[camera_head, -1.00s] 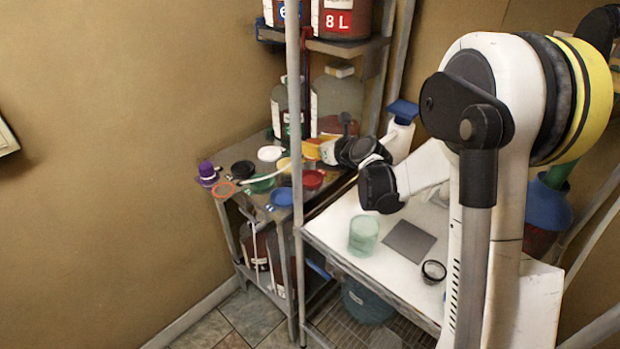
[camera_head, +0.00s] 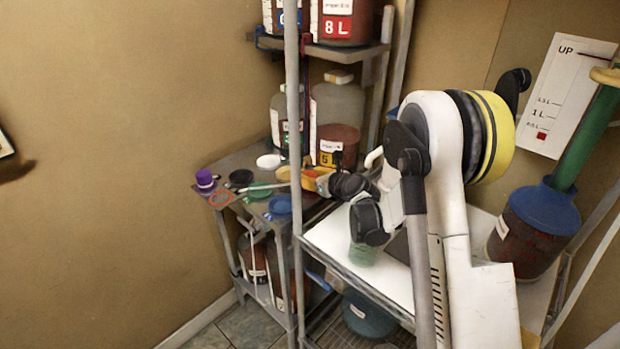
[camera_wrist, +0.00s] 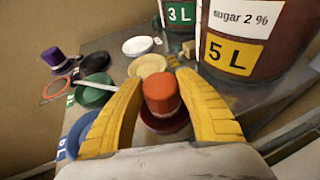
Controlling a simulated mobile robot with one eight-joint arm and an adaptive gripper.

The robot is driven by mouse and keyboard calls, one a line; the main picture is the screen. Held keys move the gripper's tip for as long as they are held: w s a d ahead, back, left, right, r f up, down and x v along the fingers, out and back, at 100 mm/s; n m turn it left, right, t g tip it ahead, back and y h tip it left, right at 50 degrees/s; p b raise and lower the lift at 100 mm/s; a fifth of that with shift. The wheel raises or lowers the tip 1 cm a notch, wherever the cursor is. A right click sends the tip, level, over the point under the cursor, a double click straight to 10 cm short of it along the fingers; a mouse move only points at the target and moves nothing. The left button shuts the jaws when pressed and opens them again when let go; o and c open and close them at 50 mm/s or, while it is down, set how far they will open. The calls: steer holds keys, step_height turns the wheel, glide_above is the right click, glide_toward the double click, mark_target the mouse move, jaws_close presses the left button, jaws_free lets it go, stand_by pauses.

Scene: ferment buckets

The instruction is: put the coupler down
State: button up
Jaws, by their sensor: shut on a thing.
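The coupler (camera_wrist: 162,92) is an orange-red short cylinder with a pale band near its lower end. It stands between the yellow fingers of my gripper (camera_wrist: 160,82) in the wrist view. My gripper is shut on it. A dark red disc (camera_wrist: 165,124) shows just below the coupler; I cannot tell whether they touch. In the head view my gripper (camera_head: 313,178) is low over the grey side table (camera_head: 237,157), in front of the bottles. The coupler is hard to make out there.
A purple coupler-like piece (camera_wrist: 57,60), an orange ring (camera_wrist: 56,90), and green (camera_wrist: 94,90), blue (camera_wrist: 75,137), cream (camera_wrist: 147,65) and white (camera_wrist: 137,46) lids lie around. The 5 L jar (camera_wrist: 257,37) stands close at right. A metal post (camera_head: 292,200) stands in front.

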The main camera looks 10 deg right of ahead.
steer(key=shift+s, duration=0.1)
steer(key=shift+f+b, duration=0.15)
steer(key=shift+b, duration=0.15)
steer(key=o, duration=1.2)
steer(key=shift+o, duration=0.2)
steer(key=shift+r, duration=0.2)
